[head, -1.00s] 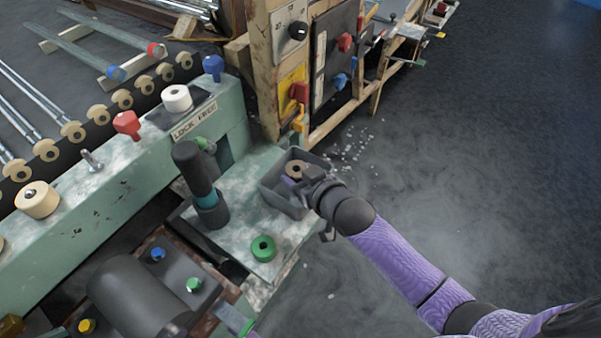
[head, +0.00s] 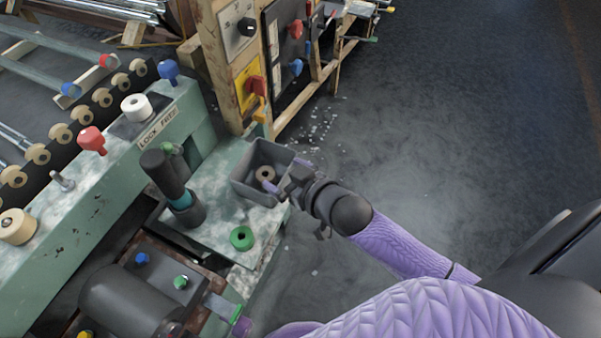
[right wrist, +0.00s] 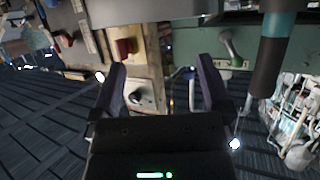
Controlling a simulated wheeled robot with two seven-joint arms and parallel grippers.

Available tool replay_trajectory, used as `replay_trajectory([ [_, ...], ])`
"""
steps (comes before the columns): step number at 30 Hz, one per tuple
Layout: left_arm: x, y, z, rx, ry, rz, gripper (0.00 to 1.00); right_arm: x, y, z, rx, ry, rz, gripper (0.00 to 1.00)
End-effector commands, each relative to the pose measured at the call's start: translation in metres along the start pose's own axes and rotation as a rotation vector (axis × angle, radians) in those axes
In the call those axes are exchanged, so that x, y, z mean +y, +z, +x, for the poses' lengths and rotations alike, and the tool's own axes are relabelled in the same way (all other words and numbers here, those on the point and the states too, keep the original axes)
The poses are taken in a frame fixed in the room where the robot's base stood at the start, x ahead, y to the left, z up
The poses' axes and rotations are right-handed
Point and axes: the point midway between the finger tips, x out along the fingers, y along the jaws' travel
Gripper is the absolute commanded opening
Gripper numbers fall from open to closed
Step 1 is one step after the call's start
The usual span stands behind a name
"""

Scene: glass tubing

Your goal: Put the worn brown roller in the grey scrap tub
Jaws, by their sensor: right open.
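The worn brown roller (head: 265,173) lies inside the grey scrap tub (head: 246,188), low between its walls. The tub stands at the edge of the pale green machine bed. My right gripper (head: 285,175) is at the tub's right side, its purple fingers apart and the roller outside them. In the right wrist view its fingers (right wrist: 158,85) are spread with nothing between them. The roller cannot be made out there. What looks like my left gripper (head: 217,306) shows partly at the bottom edge; its fingers are unclear.
A green ring (head: 242,238) lies on the bed in front of the tub. A dark upright cylinder (head: 170,174) stands left of the tub. A wooden control panel (head: 232,70) rises behind. Floor to the right is clear apart from white bits.

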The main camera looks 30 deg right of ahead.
Motion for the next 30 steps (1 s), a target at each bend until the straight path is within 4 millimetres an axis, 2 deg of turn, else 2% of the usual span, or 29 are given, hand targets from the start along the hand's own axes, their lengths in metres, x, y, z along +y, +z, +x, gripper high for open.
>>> replay_trajectory([
  [1,-0.001,-0.003,-0.011,0.009,0.000,0.001,0.56,0.000,-0.005,-0.016,-0.002,0.001,-0.001,1.00],
  [3,0.001,-0.006,-0.017,0.017,0.002,0.002,0.56,0.000,-0.004,-0.031,-0.002,0.000,-0.001,1.00],
  [6,0.005,-0.011,-0.020,0.029,0.009,0.002,0.56,0.000,-0.002,-0.045,0.000,0.000,0.000,1.00],
  [12,0.008,-0.021,-0.021,0.047,0.013,0.000,0.56,0.001,0.002,-0.051,-0.004,0.002,0.000,1.00],
  [14,0.008,-0.022,-0.021,0.050,0.013,-0.001,0.56,0.004,0.018,-0.049,-0.042,0.016,0.003,1.00],
  [16,0.008,-0.023,-0.020,0.051,0.013,-0.001,0.56,0.013,0.070,-0.049,-0.169,0.058,0.008,1.00],
  [17,0.008,-0.023,-0.020,0.051,0.013,-0.002,0.56,0.016,0.103,-0.052,-0.251,0.079,0.009,1.00],
  [18,0.008,-0.022,-0.020,0.051,0.013,-0.002,0.56,0.018,0.152,-0.062,-0.373,0.104,0.012,1.00],
  [19,0.008,-0.022,-0.020,0.050,0.014,-0.003,0.56,0.017,0.189,-0.074,-0.469,0.118,0.014,1.00],
  [20,0.008,-0.022,-0.020,0.050,0.014,-0.003,0.56,0.014,0.224,-0.089,-0.565,0.126,0.013,1.00],
  [21,0.008,-0.021,-0.021,0.049,0.014,-0.003,0.56,0.007,0.266,-0.113,-0.687,0.129,0.015,1.00],
  [23,0.008,-0.020,-0.021,0.047,0.014,-0.004,0.56,-0.008,0.318,-0.152,-0.855,0.120,0.014,1.00],
  [24,0.008,-0.019,-0.021,0.046,0.014,-0.004,0.56,-0.019,0.343,-0.178,-0.950,0.108,0.012,1.00],
  [27,0.009,-0.017,-0.021,0.041,0.015,-0.004,0.56,-0.041,0.381,-0.230,-1.119,0.075,0.010,1.00],
  [30,0.010,-0.013,-0.021,0.034,0.016,-0.005,0.56,-0.051,0.395,-0.254,-1.191,0.056,0.008,1.00],
])
